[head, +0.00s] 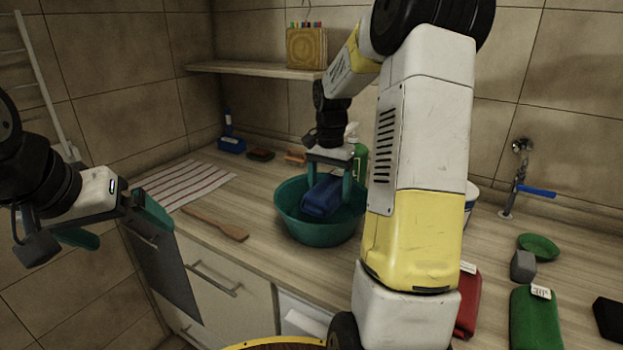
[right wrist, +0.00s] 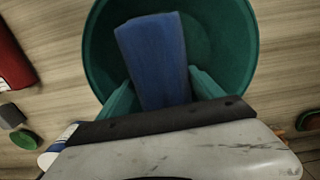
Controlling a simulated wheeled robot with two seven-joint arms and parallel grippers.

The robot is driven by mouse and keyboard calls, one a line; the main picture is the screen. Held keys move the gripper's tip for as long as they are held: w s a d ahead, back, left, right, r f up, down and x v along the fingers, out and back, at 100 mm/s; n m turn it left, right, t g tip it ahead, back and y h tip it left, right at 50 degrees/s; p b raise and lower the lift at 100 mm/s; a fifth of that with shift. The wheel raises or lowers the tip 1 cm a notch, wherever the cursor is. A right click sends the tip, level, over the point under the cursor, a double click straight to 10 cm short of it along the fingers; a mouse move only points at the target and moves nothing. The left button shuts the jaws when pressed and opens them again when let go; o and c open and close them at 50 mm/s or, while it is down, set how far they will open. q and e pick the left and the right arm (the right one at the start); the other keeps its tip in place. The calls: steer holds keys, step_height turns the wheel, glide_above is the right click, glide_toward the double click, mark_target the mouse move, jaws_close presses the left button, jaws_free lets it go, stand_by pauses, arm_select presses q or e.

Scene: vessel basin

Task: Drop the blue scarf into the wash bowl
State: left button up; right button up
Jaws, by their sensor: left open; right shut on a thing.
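The blue scarf (head: 322,196) is a folded blue bundle. It also shows in the right wrist view (right wrist: 153,60), between the two green fingers. My right gripper (head: 334,182) points down and is shut on the scarf, over the wash bowl. The wash bowl (head: 290,222) is a round teal bowl on the wooden counter; its rim surrounds the scarf in the right wrist view (right wrist: 240,50). I cannot tell whether the scarf touches the bowl's bottom. My left gripper (head: 115,222) is open and empty at the left, in front of the counter, away from the bowl.
A wooden spatula (head: 218,224) lies left of the bowl, near a striped cloth (head: 185,183). A green bottle (head: 360,160) stands just behind the bowl. Red (head: 467,300) and green (head: 535,320) folded items lie at right. A tap (head: 520,185) and shelf (head: 250,69) are at the wall.

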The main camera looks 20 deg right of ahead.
mark_target(329, 184)
steer(key=o, duration=1.7)
steer(key=shift+r, duration=3.9)
steer(key=shift+s+a+r, duration=0.1)
steer(key=shift+r, duration=0.05)
steer(key=s+a+r+n+t, duration=0.1)
steer(key=s+a+n+t, duration=0.1)
steer(key=s, duration=0.5)
steer(key=s+a+r+n+t+y, duration=0.1)
steer(key=s+a+r+n+t, duration=0.1)
steer(key=s+a+n, duration=0.2)
steer(key=s+a+r+n+t+y, duration=0.1)
steer(key=s+a+n+t, duration=0.1)
steer(key=s+a, duration=0.4)
steer(key=shift+s+r+n, duration=0.1)
steer(key=shift+s+n, duration=0.35)
steer(key=shift+s, duration=0.8)
steer(key=shift+s+r+n, duration=0.1)
steer(key=shift+s+n, duration=0.35)
steer(key=shift+s, duration=0.75)
